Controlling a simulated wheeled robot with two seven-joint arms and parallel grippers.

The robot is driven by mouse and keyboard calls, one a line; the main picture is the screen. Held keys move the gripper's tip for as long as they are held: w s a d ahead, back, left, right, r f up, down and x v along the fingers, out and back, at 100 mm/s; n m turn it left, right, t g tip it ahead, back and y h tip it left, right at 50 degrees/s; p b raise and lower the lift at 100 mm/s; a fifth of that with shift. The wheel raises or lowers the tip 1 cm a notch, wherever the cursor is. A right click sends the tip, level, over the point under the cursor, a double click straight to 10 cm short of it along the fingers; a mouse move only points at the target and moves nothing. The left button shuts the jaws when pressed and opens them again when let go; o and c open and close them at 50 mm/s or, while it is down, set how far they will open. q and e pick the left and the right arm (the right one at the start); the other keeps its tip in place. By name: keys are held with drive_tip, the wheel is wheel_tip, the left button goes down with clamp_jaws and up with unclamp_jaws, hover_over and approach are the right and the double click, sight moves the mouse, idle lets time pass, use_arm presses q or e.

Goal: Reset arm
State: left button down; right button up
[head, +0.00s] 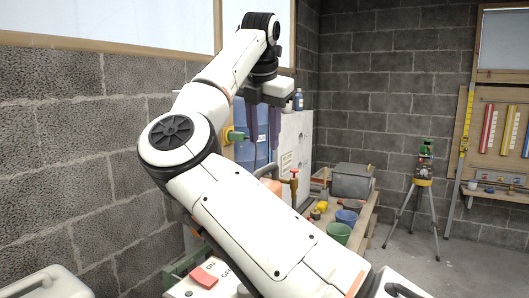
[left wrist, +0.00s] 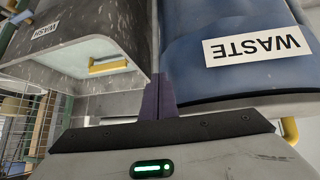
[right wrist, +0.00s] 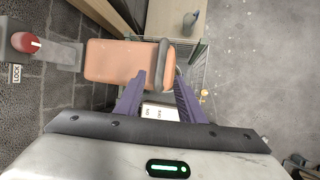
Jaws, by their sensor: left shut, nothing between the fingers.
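My right arm crosses the head view from the lower right up to the wall corner. Its right gripper (head: 262,122) hangs with two purple fingers apart, pointing down, in front of a blue container (head: 243,150). In the right wrist view the right gripper (right wrist: 158,95) is open with nothing held. A salmon-orange block (right wrist: 112,62) with a dark handle lies beyond its left finger. The left gripper is outside the head view.
A green-topped tripod (head: 424,178) stands on open floor. A red knob (right wrist: 27,43) marked LOCK is at left in the right wrist view.

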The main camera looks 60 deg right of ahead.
drive_tip(key=shift+v, duration=1.15)
